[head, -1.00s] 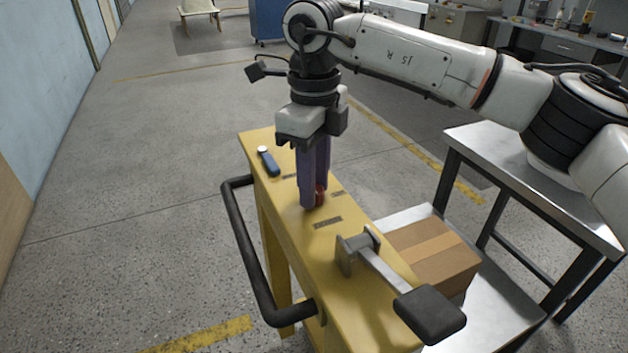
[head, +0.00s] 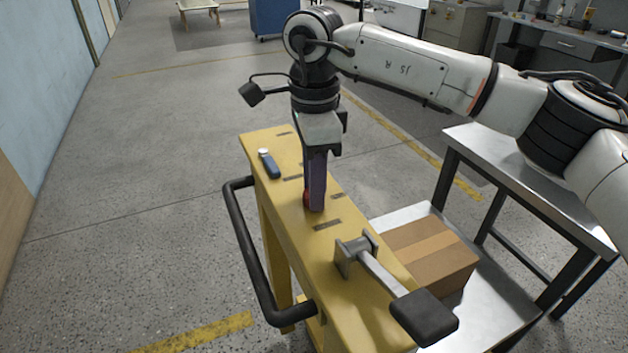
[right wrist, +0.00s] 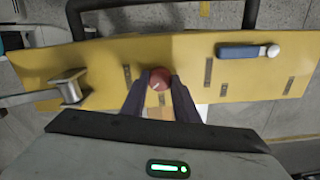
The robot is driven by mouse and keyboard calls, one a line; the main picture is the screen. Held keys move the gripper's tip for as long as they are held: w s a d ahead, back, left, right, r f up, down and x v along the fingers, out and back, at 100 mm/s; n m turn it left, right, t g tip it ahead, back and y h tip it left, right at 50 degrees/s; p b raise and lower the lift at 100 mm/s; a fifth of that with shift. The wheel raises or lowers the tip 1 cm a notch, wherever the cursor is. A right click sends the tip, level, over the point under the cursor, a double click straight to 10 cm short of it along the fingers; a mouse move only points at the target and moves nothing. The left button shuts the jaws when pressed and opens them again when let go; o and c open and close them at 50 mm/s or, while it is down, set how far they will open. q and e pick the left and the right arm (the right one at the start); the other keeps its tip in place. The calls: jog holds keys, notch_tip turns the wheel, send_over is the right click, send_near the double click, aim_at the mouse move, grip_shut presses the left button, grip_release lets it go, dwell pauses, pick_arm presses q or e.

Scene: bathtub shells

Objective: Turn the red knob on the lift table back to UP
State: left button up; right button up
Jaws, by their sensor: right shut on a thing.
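The red knob (right wrist: 159,79) is on the yellow top of the lift table (right wrist: 110,58). In the head view only a sliver of the red knob (head: 306,199) shows beside my fingers. My right gripper (right wrist: 158,90) points down at the table top, with its purple fingers shut on the red knob from both sides. In the head view my right gripper (head: 315,205) hides most of it. Small dark label plates lie around the knob, too small to read. My left gripper is in neither view.
A blue-handled lever (head: 269,163) lies on the table top behind the knob. A grey lever with a black pedal (head: 424,316) stands in front. A black handle bar (head: 243,250) runs along the left side. A cardboard box (head: 425,250) and metal bench (head: 540,180) are right.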

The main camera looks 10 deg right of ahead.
jog(key=n, duration=0.5)
jog(key=shift+r+n+p, duration=0.1)
jog(key=shift+n+p, duration=0.2)
jog(key=shift+p, duration=0.1)
jog(key=shift+n, duration=2.2)
jog(key=o, duration=1.1)
jog(key=shift+c, duration=0.2)
notch_tip(320, 180, up, 10)
jog(key=shift+r, duration=0.15)
